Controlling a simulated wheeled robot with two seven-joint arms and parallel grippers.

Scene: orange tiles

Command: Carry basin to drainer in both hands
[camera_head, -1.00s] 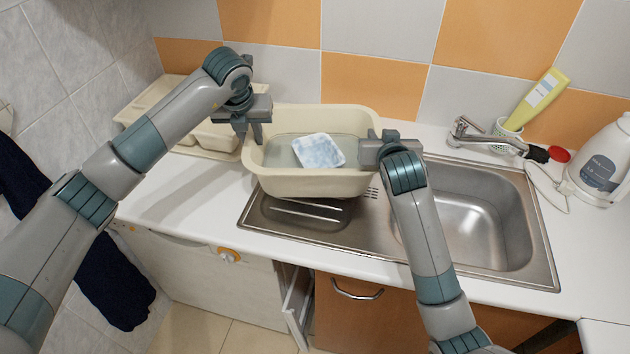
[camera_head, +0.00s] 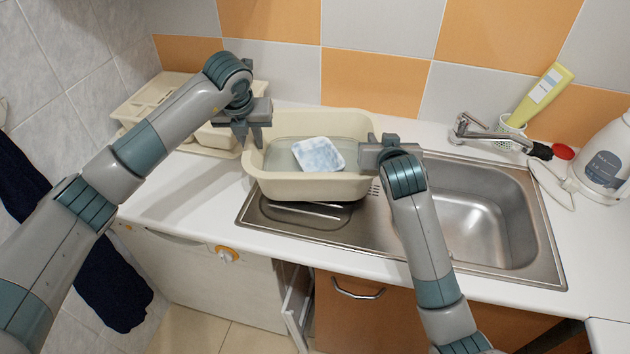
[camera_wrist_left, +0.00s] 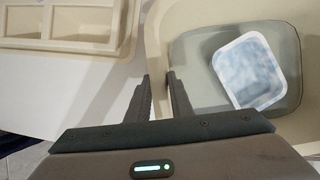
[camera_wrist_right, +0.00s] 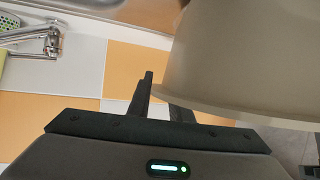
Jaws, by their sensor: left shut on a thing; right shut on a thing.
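A cream basin (camera_head: 310,188) holds shallow water and a pale blue-white block-like object (camera_head: 318,154). It is level and sits over the left part of the steel sink unit, above the ribbed drainer (camera_head: 305,213). I cannot tell whether its base touches the drainer. My left gripper (camera_head: 252,137) is shut on the basin's left wall; the left wrist view shows the fingers (camera_wrist_left: 160,98) on either side of that wall. My right gripper (camera_head: 373,156) is shut on the basin's right wall; in the right wrist view its fingers (camera_wrist_right: 160,100) meet the basin rim (camera_wrist_right: 215,105).
A cream compartment tray (camera_head: 165,105) lies left of the basin. The sink bowl (camera_head: 470,215) is empty at right, with a tap (camera_head: 480,133) behind it. A yellow bottle (camera_head: 540,95) in a cup and a white kettle (camera_head: 605,165) stand at far right.

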